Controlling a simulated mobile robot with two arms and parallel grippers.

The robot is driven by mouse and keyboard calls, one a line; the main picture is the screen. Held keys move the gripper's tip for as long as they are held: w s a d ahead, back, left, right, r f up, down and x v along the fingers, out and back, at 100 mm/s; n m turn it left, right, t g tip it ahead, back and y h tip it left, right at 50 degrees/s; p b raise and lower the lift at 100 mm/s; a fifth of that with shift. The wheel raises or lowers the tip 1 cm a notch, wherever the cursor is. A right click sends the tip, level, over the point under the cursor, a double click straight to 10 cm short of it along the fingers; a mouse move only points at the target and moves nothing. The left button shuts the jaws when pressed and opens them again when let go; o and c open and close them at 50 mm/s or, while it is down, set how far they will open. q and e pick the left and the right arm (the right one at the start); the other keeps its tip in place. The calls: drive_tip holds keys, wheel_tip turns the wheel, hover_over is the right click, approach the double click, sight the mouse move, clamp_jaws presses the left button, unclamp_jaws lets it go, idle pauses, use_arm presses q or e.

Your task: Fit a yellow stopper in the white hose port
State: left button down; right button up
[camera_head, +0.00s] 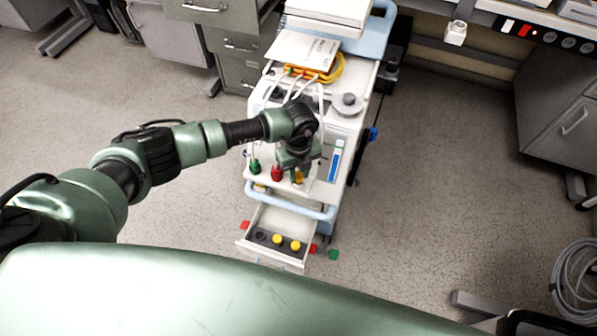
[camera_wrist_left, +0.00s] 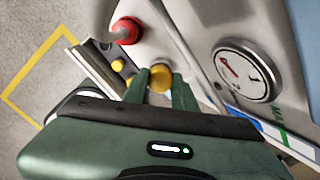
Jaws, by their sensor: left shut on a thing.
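My left gripper (camera_head: 298,172) is over the front of the white cart, pointing down at its panel. In the left wrist view its two green fingers (camera_wrist_left: 163,92) are shut on a yellow stopper (camera_wrist_left: 160,76), which also shows below the gripper in the head view (camera_head: 298,177). I cannot tell whether this stopper touches the panel. The white hose port cannot be made out; the gripper may hide it. A red fitting (camera_head: 277,172) and a green one (camera_head: 254,167) sit left of the gripper. My right gripper is not in view.
The open drawer (camera_head: 283,262) below holds two yellow stoppers (camera_head: 278,239) (camera_head: 295,246) and dark ones. A blue handle rail (camera_head: 325,213) crosses above it. White hoses hang beside my wrist. A round gauge (camera_wrist_left: 248,72) is right of the fingers.

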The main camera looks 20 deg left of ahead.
use_arm(q)
drive_tip(key=shift+f, duration=0.4)
drive_tip(key=shift+s+a+f+b, duration=0.1)
drive_tip(key=shift+a+f+b, duration=0.05)
drive_tip(key=shift+f+b, duration=0.35)
drive_tip(key=c, duration=1.1)
unclamp_jaws()
drive_tip(key=shift+o, duration=0.2)
